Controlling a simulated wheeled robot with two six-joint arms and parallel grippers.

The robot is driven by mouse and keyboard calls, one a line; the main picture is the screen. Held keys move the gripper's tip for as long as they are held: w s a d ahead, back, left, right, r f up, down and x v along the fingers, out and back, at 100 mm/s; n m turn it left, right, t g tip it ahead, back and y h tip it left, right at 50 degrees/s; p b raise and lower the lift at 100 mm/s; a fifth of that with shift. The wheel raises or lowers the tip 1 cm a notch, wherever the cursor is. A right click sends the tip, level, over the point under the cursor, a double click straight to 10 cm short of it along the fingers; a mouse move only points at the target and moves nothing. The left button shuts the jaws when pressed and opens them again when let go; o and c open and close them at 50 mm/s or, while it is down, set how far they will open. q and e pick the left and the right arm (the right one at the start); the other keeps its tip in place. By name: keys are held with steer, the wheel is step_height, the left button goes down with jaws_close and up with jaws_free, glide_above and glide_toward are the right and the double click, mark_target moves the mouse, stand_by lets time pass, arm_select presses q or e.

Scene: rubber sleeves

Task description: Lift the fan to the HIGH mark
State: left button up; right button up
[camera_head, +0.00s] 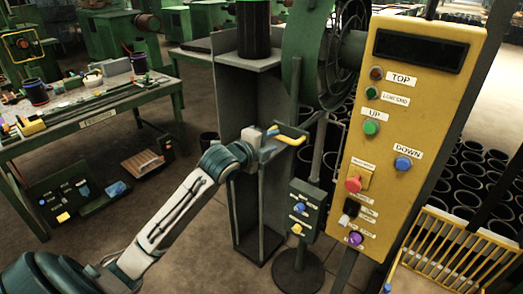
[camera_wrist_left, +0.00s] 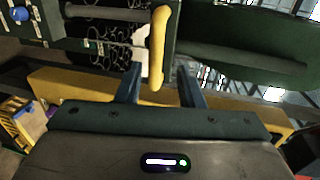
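The green fan (camera_head: 302,50) with its round cage stands at the top centre of the head view, left of the yellow control panel. A yellow handle (camera_head: 289,134) sticks out below the fan. My left gripper (camera_head: 272,140) is at this handle. In the left wrist view my left gripper (camera_wrist_left: 158,82) is open, and the handle (camera_wrist_left: 158,40) lies between the two fingers in the picture, with gaps on both sides. I cannot tell how deep it sits between them. I cannot make out a HIGH mark. My right gripper is not in view.
The yellow panel (camera_head: 404,130) carries buttons labelled UP and DOWN. A small dark box (camera_head: 308,208) with buttons stands on a post beside it. A green workbench (camera_head: 95,112) with tools is at left. Black sleeves (camera_head: 470,170) and a yellow rack (camera_head: 440,250) are at right.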

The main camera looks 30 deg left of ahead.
arm_select(q)
steer(key=shift+b+v, duration=0.6)
steer(key=shift+v, duration=1.9)
